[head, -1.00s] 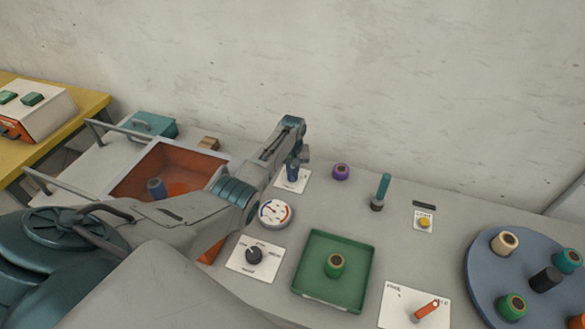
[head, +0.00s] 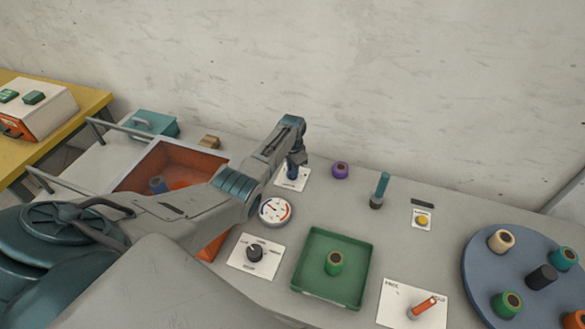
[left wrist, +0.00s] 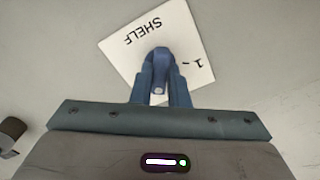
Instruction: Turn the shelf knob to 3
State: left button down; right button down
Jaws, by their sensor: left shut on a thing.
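The shelf knob (left wrist: 160,60) is a blue knob on a white card (left wrist: 120,48) marked SHELF, seen upside down in the left wrist view. A "1" with a tick shows on the card; other marks are hidden by the fingers and knob. My left gripper (left wrist: 161,88) is shut on the knob, one finger on each side. In the head view my left gripper (head: 293,168) reaches down over the card (head: 291,180) at the back of the table, hiding most of the knob. Where the knob points cannot be told. My right gripper is not in view.
A purple spool (head: 340,169) and a teal peg (head: 382,187) stand to the right. A green tray (head: 309,287) and blue turntable (head: 478,272) are nearer. An orange-lined drawer (head: 190,162) is left.

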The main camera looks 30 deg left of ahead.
pick_arm(q)
jog(key=m, duration=0.5)
jog(key=shift+w+r, duration=0.1)
jog(key=shift+m, duration=0.3)
dwell(0.4)
jog(key=c, duration=1.4)
grip_release()
notch_tip(320, 180, up, 11)
jog(key=shift+b, duration=0.45)
jog(key=shift+f, duration=0.25)
